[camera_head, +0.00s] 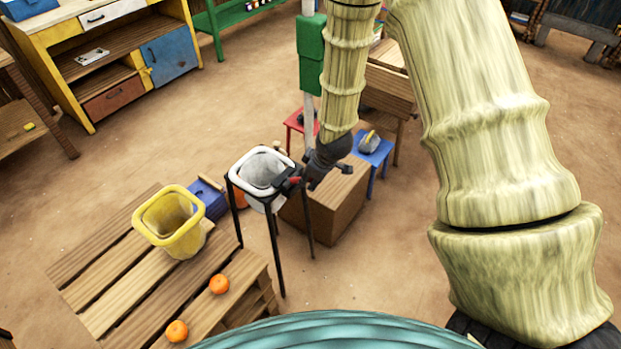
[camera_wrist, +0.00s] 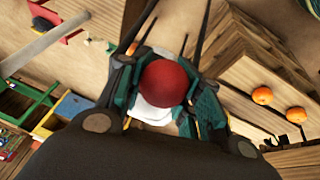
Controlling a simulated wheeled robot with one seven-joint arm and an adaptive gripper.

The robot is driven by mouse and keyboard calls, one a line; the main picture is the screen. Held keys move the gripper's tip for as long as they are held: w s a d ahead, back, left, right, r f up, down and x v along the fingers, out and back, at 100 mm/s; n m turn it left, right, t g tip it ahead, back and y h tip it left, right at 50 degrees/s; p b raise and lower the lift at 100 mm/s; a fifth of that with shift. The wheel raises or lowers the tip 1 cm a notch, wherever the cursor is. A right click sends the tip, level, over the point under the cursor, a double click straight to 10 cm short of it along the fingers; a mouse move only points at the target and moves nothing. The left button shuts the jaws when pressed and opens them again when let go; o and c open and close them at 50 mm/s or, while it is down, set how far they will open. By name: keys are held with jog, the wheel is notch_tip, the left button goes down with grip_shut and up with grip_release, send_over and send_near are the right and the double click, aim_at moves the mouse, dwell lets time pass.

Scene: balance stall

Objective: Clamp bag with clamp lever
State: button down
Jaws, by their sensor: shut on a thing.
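A grey-white bag (camera_head: 262,170) hangs in a white-rimmed frame on a stand with thin black legs (camera_head: 275,250). My gripper (camera_head: 303,181) is at the right side of this rim. In the wrist view my gripper (camera_wrist: 165,98) is shut on a round red knob (camera_wrist: 165,82), which seems to be the end of the clamp lever. A bit of red also shows at my gripper in the head view (camera_head: 294,180). A white patch (camera_wrist: 152,112), perhaps the bag, shows behind the knob. The lever's shaft and the clamp itself are hidden.
A yellow-rimmed container (camera_head: 150,215) stands on a slatted wooden table (camera_head: 110,270) with two oranges (camera_head: 219,284) near its edge. A wooden box (camera_head: 335,205) stands right behind the stand. A blue stool (camera_head: 375,150) holds a grey item. Open floor lies at the right.

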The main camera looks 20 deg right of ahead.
jog(key=shift+w+r, duration=0.1)
jog(key=c, duration=1.2)
grip_release()
jog(key=shift+c, duration=0.2)
jog(key=shift+r, duration=0.1)
jog(key=v, duration=1.2)
